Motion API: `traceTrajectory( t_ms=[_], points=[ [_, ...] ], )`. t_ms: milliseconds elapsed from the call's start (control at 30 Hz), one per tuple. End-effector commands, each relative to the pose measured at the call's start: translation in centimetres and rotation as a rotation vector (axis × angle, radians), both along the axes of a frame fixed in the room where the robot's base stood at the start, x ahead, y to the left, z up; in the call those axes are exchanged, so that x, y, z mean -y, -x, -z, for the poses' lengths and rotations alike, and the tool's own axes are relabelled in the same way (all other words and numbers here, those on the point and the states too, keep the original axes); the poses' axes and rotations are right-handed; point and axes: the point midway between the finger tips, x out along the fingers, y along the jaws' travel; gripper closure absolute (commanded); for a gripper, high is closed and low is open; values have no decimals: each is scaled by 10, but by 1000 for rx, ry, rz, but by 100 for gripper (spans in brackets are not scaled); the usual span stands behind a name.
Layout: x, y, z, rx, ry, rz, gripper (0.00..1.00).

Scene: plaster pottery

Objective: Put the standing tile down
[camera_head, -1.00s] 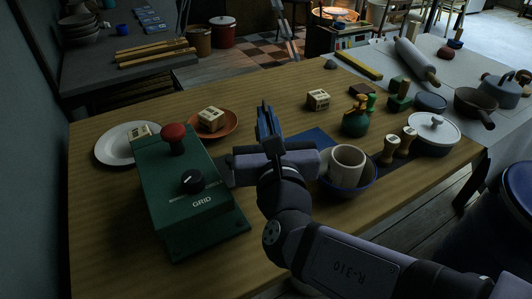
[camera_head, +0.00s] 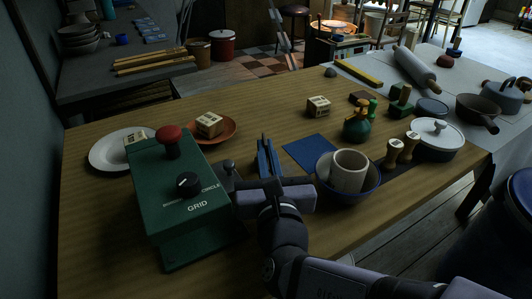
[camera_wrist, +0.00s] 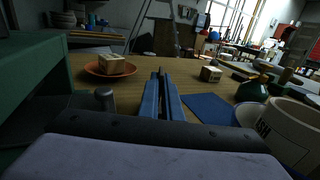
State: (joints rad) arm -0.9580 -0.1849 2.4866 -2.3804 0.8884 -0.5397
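I cannot make out for sure which thing is the standing tile. Lettered cream blocks are in view: one (camera_head: 209,124) on the orange dish (camera_head: 233,133), one (camera_head: 318,107) on the bare table, one (camera_head: 134,137) on the white plate (camera_head: 100,152), partly hidden by the green box. A blue square (camera_head: 312,151) lies flat on the table. My gripper (camera_head: 263,142) is above the table, left of the blue square, with its blue fingers close together. It also shows in the wrist view (camera_wrist: 160,75). No held thing shows, but I cannot tell whether the fingers meet.
The green box (camera_head: 175,190) with a red knob and a dial stands left of my gripper. A blue-rimmed bowl (camera_head: 369,191) holding a cream cup (camera_head: 348,172) stands to its right. A green bottle (camera_head: 357,127), stampers (camera_head: 402,151) and a lidded pot (camera_head: 437,140) stand farther right. Bare table lies beyond the fingers.

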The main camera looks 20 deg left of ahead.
Motion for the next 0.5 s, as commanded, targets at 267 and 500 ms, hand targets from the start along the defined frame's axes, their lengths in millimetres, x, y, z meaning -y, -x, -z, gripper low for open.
traceTrajectory(
  t_ms=[267,500],
  points=[
    [0,0,4,0,0,0,100],
    [0,0,2,-1,0,0,77]
  ],
)
